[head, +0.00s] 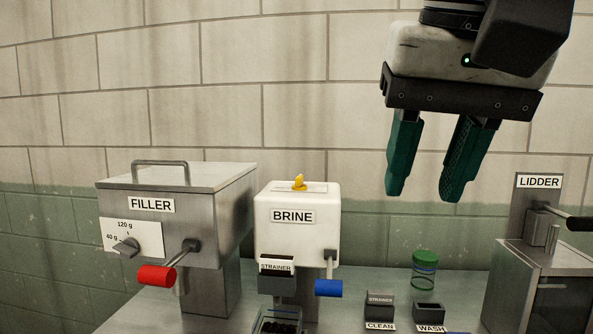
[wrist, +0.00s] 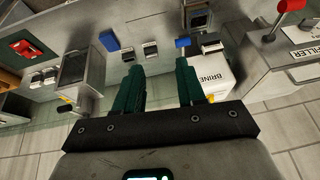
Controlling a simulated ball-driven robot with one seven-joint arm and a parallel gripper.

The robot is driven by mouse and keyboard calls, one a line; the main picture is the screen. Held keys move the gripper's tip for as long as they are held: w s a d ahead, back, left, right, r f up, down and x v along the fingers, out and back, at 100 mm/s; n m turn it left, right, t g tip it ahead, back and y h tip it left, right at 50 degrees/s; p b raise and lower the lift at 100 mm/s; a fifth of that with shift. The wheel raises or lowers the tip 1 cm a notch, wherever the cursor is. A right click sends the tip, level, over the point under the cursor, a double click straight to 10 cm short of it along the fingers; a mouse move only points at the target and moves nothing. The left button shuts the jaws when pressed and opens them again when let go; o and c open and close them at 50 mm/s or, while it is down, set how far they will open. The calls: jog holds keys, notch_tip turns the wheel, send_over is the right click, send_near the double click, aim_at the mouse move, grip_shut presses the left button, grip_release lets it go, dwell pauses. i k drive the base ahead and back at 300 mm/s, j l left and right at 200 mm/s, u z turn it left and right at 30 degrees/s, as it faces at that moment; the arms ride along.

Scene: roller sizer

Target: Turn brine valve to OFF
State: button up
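The white brine box (head: 297,235), labelled BRINE, stands on the bench in the head view. A yellow knob (head: 299,184) sits on its top, on a pale plate whose markings are too small to read. A blue-handled lever (head: 328,288) is at its lower right front. My gripper (head: 426,197) has two green fingers pointing down, apart and empty, in the air above and to the right of the box. In the wrist view my gripper (wrist: 158,80) also shows an empty gap.
The filler (head: 190,215), with a red handle (head: 156,275), stands left of the brine box. A strainer (head: 277,265) is at the box's front. A green-lidded jar (head: 425,268) and the lidder (head: 540,270) are to the right. The air between my gripper and the box is clear.

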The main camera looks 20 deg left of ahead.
aim_at(299, 184)
jog(key=i+j, duration=1.1)
jog(key=j, duration=0.2)
